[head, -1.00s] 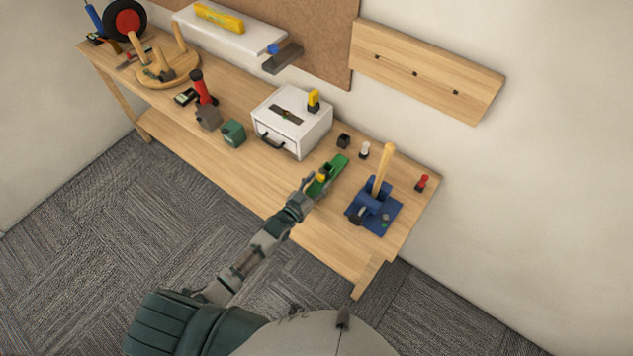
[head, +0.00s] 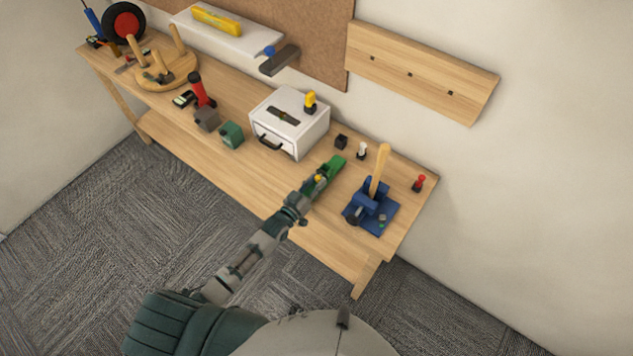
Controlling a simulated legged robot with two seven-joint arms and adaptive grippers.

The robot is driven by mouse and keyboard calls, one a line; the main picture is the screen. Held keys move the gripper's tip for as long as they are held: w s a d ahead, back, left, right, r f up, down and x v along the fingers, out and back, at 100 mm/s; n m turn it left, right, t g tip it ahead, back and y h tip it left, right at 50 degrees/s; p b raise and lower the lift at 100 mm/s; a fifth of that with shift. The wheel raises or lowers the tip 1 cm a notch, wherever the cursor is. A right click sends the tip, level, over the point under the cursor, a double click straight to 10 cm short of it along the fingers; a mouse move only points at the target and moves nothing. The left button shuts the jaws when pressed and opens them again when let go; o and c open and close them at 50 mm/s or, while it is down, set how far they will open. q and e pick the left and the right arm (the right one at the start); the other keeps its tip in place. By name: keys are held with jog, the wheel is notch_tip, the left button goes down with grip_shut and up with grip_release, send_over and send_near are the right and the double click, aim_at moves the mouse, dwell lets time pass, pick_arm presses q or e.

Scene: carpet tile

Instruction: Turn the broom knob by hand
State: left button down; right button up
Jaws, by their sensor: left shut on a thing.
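A green long piece (head: 337,164) with a small yellow knob (head: 318,179) lies on the bench near its front edge. My left gripper (head: 317,184) is at the yellow knob and appears shut on it; the fingers hide part of the knob and the near end of the green piece. To the right, a blue stand (head: 374,219) holds an upright, slightly tilted wooden handle (head: 380,168) and has a dark round knob (head: 353,220) on its left side. I cannot tell which knob is the broom's. My right gripper is not in view.
A white drawer box (head: 290,125) stands behind and left of the gripper. A black block (head: 341,141), a white peg (head: 362,151) and a red peg (head: 418,183) stand behind. A green block (head: 231,134) is to the left. The bench front (head: 300,245) is clear.

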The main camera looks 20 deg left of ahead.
pick_arm(q)
jog(key=c, duration=0.8)
grip_release()
jog(key=shift+s+a+f, duration=0.1)
jog(key=shift+f, duration=0.2)
jog(key=shift+c, duration=0.2)
jog(key=shift+s+a+r, duration=0.1)
jog(key=shift+r, duration=0.05)
jog(key=v, duration=1.2)
